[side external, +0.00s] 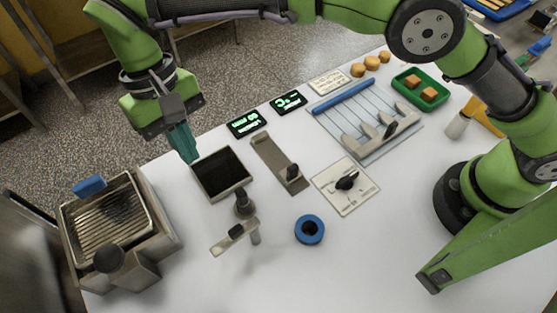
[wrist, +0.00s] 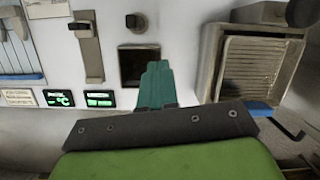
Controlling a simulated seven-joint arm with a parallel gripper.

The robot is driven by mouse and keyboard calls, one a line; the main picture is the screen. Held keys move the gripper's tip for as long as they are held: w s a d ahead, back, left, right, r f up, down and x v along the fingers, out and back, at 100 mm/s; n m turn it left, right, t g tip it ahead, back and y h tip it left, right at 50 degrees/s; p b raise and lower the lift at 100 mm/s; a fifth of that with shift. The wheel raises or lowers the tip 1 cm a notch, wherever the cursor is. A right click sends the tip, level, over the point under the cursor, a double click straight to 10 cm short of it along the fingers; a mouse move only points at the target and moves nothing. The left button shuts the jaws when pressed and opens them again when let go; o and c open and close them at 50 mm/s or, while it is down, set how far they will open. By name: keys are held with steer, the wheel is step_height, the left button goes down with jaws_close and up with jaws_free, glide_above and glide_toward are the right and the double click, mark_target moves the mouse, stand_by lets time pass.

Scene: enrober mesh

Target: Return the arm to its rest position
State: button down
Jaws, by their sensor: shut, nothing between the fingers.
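My gripper (side external: 185,150) hangs above the back left part of the white table (side external: 275,265), with its teal fingers pointing down and together. It is shut and empty. In the side view the fingertips are beside and above the square dark-filled tray (side external: 221,174). In the wrist view the closed fingers (wrist: 155,85) cover part of the same dark opening (wrist: 135,62). My arm reaches over the back of the table from its base at the right.
A metal mesh unit (side external: 115,220) stands at the left. Displays (side external: 245,123), a slider (side external: 280,165), a dial plate (side external: 345,185), a wire rack (side external: 367,120) and a green tray (side external: 420,88) with brown pieces occupy the middle and right. A blue ring (side external: 310,229) lies in front; the front table area is clear.

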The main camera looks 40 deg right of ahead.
steer(key=w+d+r+m+t+y, duration=0.15)
steer(key=d+r, duration=0.25)
steer(key=d, duration=0.7)
steer(key=d+r+t+y, duration=0.1)
steer(key=d+r+t, duration=0.25)
steer(key=d, duration=0.65)
steer(key=s+d+r+m+t, duration=0.1)
steer(key=s+d+m+t, duration=0.1)
steer(key=s+d, duration=0.3)
steer(key=s+d+r+m+t, duration=0.1)
steer(key=s+d, duration=0.4)
steer(key=d, duration=0.8)
steer(key=shift+s+d+m+t, duration=0.3)
steer(key=shift+m+t, duration=0.55)
steer(key=shift+t, duration=0.25)
